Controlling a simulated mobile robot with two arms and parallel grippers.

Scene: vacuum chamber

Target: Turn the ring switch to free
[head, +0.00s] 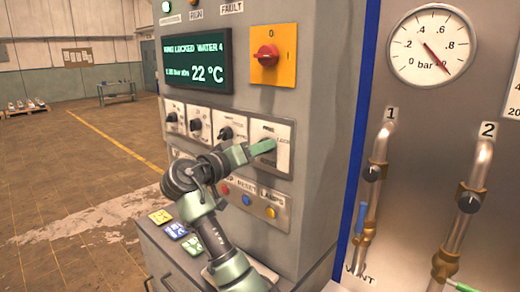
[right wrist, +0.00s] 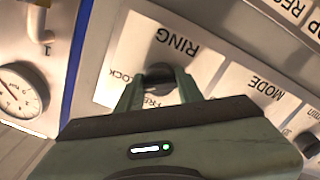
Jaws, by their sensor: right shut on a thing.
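The ring switch is a black knob (right wrist: 160,74) on a pale plate marked RING, upside down in the right wrist view. Parts of the words LOCK and FREE show beside it. My right gripper (right wrist: 158,86) is shut on the knob, one finger on each side of it. In the head view this gripper (head: 262,147) reaches the rightmost switch plate (head: 284,130), and its green finger hides most of the knob. The exact pointing of the knob cannot be told. The display (head: 198,61) reads RING LOCKED and 22 °C. My left gripper is not in view.
Several other black knobs (head: 196,125) sit left on the same panel. A red rotary switch (head: 265,55) on a yellow plate is above. Lamps and buttons (head: 249,200) are below. Pipes with valves (head: 372,174) and a pressure gauge (head: 431,47) stand at the right.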

